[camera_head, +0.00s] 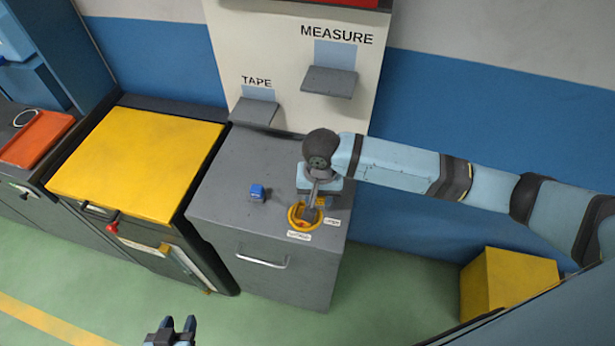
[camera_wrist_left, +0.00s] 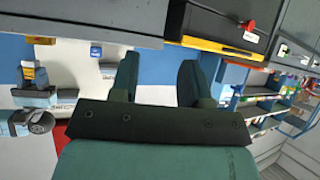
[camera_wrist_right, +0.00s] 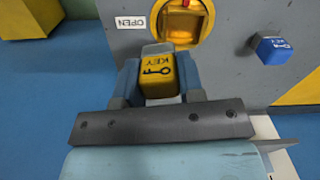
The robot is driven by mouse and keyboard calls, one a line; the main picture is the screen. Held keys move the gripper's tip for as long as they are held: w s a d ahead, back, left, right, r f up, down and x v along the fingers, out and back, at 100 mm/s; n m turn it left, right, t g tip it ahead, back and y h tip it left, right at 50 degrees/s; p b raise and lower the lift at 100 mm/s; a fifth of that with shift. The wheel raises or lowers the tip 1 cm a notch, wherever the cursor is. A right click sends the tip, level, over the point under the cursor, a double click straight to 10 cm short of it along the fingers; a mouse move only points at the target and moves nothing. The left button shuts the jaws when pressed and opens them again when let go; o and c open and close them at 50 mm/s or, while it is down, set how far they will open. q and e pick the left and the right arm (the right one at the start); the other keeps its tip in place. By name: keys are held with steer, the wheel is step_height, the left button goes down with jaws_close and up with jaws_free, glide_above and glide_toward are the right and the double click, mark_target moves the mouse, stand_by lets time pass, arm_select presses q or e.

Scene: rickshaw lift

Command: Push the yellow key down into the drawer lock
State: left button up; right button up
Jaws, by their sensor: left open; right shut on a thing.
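The yellow key (camera_wrist_right: 158,75), marked KEY with a key symbol, is between the fingers of my right gripper (camera_wrist_right: 157,80), which is shut on it. The round yellow drawer lock (camera_wrist_right: 186,22) shows just beyond the fingertips in the right wrist view. In the head view my right gripper (camera_head: 312,205) points down over the lock (camera_head: 294,218) and partly covers it; the key is hard to make out there. How far the key stands above the lock, I cannot tell. My left gripper (camera_head: 170,330) is open and empty, low in the head view; its fingers (camera_wrist_left: 158,80) show spread.
A blue key block (camera_head: 257,192) sits on the grey drawer cabinet (camera_head: 225,210) left of the lock; it also shows in the right wrist view (camera_wrist_right: 272,48). Small labels lie by the lock. A yellow-topped cabinet (camera_head: 140,160) stands to the left. A yellow box (camera_head: 505,285) stands right.

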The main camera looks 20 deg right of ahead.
steer(key=a+m+b, duration=0.1)
steer(key=w+a+m+b, duration=0.1)
steer(key=b, duration=0.1)
steer(key=shift+w+a+f, duration=0.1)
steer(key=shift+w+a, duration=0.2)
steer(key=shift+a, duration=0.1)
steer(key=f+b, duration=0.1)
steer(key=b, duration=0.2)
steer(key=shift+f, duration=0.35)
steer(key=shift+f+p, duration=0.1)
steer(key=shift+p, duration=0.35)
steer(key=shift+f, duration=0.55)
